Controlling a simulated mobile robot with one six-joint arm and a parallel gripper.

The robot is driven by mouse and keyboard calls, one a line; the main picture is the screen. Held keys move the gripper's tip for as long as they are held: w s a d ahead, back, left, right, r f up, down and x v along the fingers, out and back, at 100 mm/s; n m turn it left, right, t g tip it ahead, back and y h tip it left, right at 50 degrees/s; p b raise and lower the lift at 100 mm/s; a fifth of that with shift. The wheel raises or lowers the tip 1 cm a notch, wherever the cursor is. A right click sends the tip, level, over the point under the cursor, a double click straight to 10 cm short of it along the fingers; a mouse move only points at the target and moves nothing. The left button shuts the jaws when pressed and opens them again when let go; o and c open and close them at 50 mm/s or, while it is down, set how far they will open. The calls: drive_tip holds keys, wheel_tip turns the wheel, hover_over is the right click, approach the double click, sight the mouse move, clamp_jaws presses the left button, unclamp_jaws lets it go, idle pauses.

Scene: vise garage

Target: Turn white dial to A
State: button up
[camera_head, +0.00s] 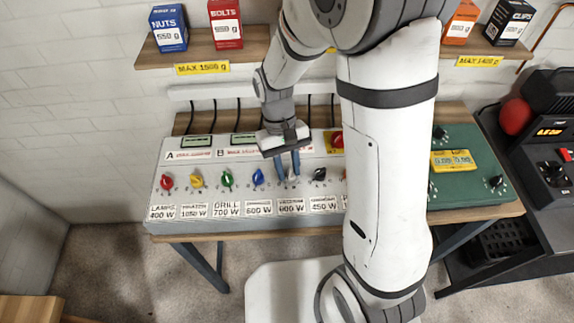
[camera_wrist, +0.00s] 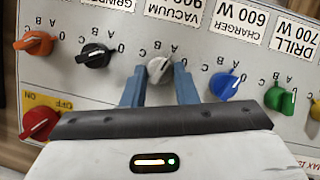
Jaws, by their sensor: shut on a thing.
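A blue dial (camera_wrist: 224,85) and a black dial (camera_wrist: 96,55) flank the white one. Green (camera_wrist: 280,98) and orange (camera_wrist: 34,43) dials are further out. A red switch (camera_wrist: 40,123) sits on a yellow plate. A shelf (camera_head: 140,57) with boxes hangs above the panel.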

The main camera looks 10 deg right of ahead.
drive_tip(key=o, duration=1)
drive_tip(key=v, duration=0.7)
drive_tip(key=shift+w+r+b, duration=0.2)
drive_tip(key=shift+r+b, duration=0.1)
drive_tip(key=shift+r, duration=0.05)
drive_tip(key=s+d+r+m+t+y, duration=0.1)
drive_tip(key=s+d+r+m+t, duration=0.2)
drive_tip(key=s+d+r+t, duration=0.4)
drive_tip(key=s+d+r, duration=0.1)
drive_tip(key=s+d, duration=0.2)
drive_tip(key=d, duration=0.1)
drive_tip(key=shift+d+r+t, duration=0.15)
drive_tip(key=shift+r+t, duration=0.1)
drive_tip(key=shift+t, duration=0.05)
